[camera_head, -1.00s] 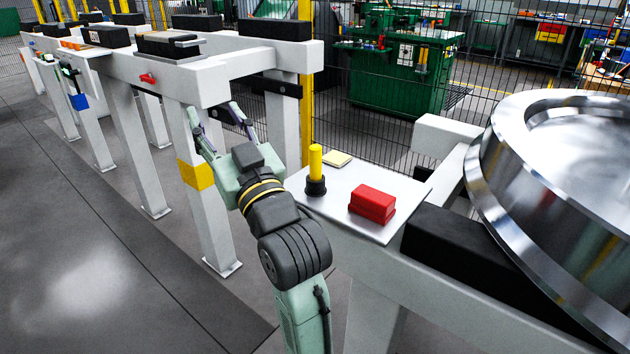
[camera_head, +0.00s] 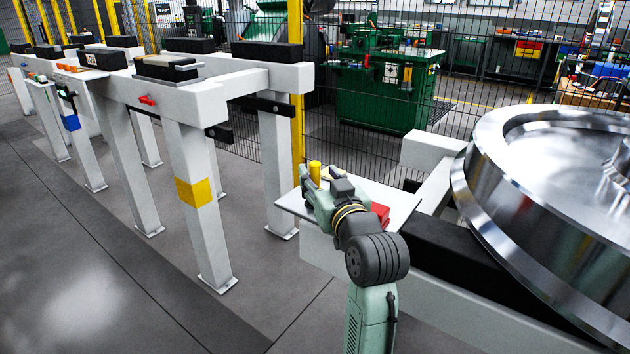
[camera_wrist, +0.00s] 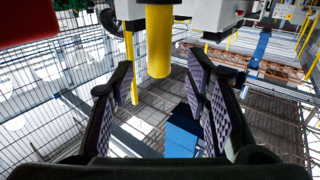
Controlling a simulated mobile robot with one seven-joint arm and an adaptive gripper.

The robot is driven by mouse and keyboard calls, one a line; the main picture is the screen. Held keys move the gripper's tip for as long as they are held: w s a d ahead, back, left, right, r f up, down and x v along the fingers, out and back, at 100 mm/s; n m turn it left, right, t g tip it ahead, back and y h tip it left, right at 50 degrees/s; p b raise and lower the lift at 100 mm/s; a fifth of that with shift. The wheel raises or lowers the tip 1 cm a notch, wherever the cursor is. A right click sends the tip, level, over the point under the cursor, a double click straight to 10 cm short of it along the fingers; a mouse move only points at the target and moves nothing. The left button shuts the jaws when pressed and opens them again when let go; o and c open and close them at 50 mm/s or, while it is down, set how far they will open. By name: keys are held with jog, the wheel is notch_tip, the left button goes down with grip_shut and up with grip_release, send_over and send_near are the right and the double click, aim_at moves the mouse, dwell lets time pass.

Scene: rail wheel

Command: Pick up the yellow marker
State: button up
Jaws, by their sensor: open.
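The yellow marker (camera_head: 315,171) stands upright on the small pale table at the end of the bench, its lower part and black base hidden behind my gripper (camera_head: 308,188) in the head view. In the wrist view the marker (camera_wrist: 159,45) comes down from the top edge, in line with the gap between the two fingers. My gripper (camera_wrist: 160,82) is open and empty, with purple pads facing each other. I cannot tell whether the marker is between the fingertips or just beyond them.
A red block (camera_head: 381,213) sits on the table (camera_head: 404,204), partly behind my arm; red also fills the wrist view's top left corner. A large steel wheel (camera_head: 500,185) stands to the right. A white bench frame (camera_head: 205,103) stands left, and a wire fence behind.

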aim_at(317, 172)
jog(key=p+x, duration=0.1)
jog(key=x, duration=0.3)
jog(key=shift+w+f, duration=0.1)
jog(key=shift+c, duration=0.4)
grip_shut()
